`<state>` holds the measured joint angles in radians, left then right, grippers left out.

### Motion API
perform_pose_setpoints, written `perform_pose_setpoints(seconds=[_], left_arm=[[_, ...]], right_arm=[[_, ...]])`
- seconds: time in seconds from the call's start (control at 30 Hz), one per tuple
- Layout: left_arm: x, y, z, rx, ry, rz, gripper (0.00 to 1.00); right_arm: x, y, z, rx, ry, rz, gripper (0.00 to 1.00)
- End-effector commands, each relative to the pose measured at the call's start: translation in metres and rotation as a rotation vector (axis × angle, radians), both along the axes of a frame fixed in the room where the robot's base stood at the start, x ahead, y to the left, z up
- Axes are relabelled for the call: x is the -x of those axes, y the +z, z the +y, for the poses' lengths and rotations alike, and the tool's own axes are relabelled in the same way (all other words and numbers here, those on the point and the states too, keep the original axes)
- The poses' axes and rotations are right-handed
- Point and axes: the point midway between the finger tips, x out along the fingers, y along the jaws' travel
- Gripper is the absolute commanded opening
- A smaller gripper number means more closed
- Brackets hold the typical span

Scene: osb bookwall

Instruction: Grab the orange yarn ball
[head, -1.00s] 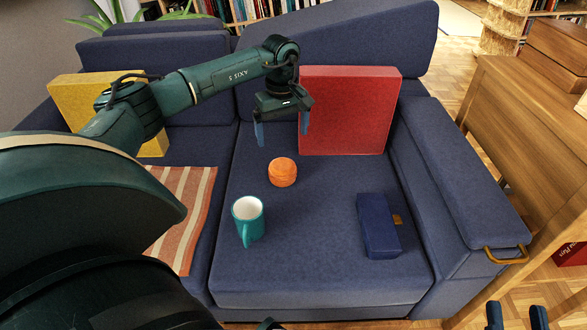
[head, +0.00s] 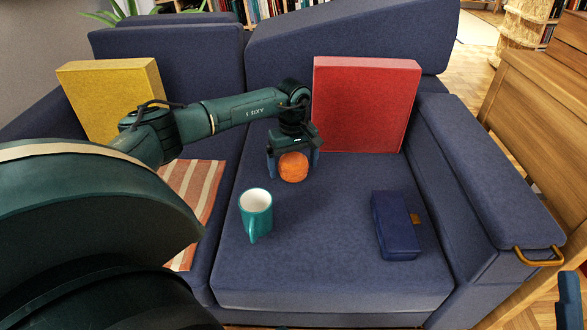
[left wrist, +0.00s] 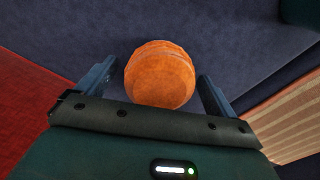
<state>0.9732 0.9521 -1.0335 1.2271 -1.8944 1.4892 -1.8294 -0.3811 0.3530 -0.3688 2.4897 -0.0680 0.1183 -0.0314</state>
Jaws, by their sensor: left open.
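The orange yarn ball (head: 293,167) rests on the blue sofa seat, in front of the red cushion. My left gripper (head: 293,168) is open with a finger on each side of the ball in the head view. In the left wrist view the ball (left wrist: 160,75) shows between the two blue fingers of the gripper (left wrist: 157,85), with a gap on either side. Whether a finger touches it cannot be told. Part of my right gripper (head: 570,300) shows at the lower right edge of the head view; its jaw opening is unclear.
A teal mug (head: 256,212) stands on the seat in front of the ball. A dark blue case (head: 394,228) lies to the right. The red cushion (head: 366,105) and yellow cushion (head: 108,98) lean behind. A striped cloth (head: 192,188) lies left. Seat between mug and case is clear.

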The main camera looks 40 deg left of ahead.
Motion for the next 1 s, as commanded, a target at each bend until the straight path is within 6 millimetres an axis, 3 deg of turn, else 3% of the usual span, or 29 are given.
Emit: perform_pose_setpoints(seconds=[0.17, 0.77, 1.0], left_arm=[[-0.0002, 0.0006, -0.0001, 0.0, 0.0, -0.001, 0.93], [-0.0002, 0.0009, -0.0002, 0.0, 0.0, -0.001, 0.45], [-0.0005, 0.0037, -0.0001, 0.0, 0.0, -0.002, 0.45]], right_arm=[[0.0, 0.0009, -0.0001, 0.0, 0.0, -0.001, 0.36], [0.0, 0.0003, 0.0001, 0.0, 0.0, 0.001, 0.36], [-0.0001, 0.0017, 0.0001, 0.0, 0.0, 0.002, 0.36]])
